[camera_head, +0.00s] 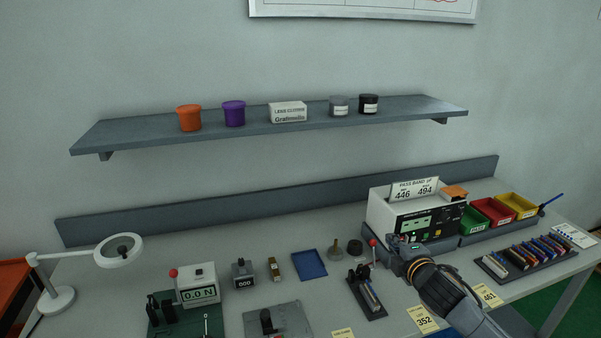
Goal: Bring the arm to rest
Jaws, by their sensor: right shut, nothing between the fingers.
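My right arm comes in from the lower right over the bench. Its gripper (397,245) is shut and empty, just in front of the white tester box (384,215) with the "PASS BAND 446 494" card (415,189) on top. The gripper covers the lower front of the tester, and I cannot tell whether it touches it. A red-knobbed lever (373,244) stands just left of the gripper. My left gripper is not in view.
A dark fixture (368,296) stands left of my forearm. Green, red and yellow bins (516,205) and a rack of coloured pieces (525,258) lie to the right. A force gauge (198,284) and a ring lamp (118,250) stand left. A shelf (260,128) with tubs hangs above.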

